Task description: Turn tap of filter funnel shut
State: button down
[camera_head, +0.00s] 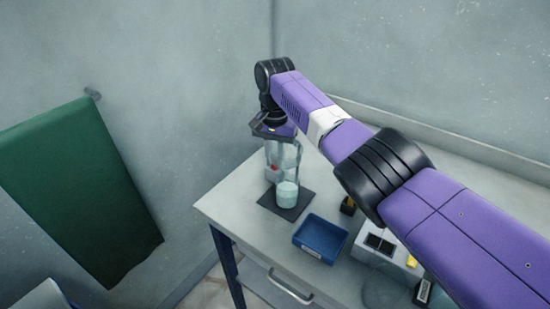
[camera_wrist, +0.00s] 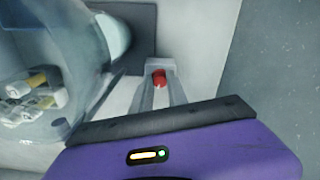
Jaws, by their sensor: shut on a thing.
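The filter funnel (camera_head: 289,155) is a clear vessel standing above a dark mat on the table. It also fills the left of the wrist view (camera_wrist: 60,75), with several small white and tan pieces visible through its wall. Its red tap (camera_wrist: 159,79) lies between my fingertips in the wrist view. A bit of red also shows on the funnel in the head view. My gripper (camera_wrist: 160,82) is shut on the red tap. A jar with pale contents (camera_head: 287,194) stands below the funnel on the mat. Which way the tap is turned is unclear.
The dark mat (camera_head: 270,207) lies near the table's left corner. A blue tray (camera_head: 320,239) stands in front of it, to the right. A white device (camera_head: 383,247) and small dark-and-yellow items are farther right.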

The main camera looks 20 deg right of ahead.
jog(key=n+p, duration=0.1)
jog(key=n, duration=0.4)
jog(key=shift+r, duration=0.1)
jog(key=n, duration=0.6)
jog(key=shift+n, duration=0.4)
jog(key=shift+w, duration=0.1)
dwell(0.4)
jog(key=c, duration=1.3)
grip_release()
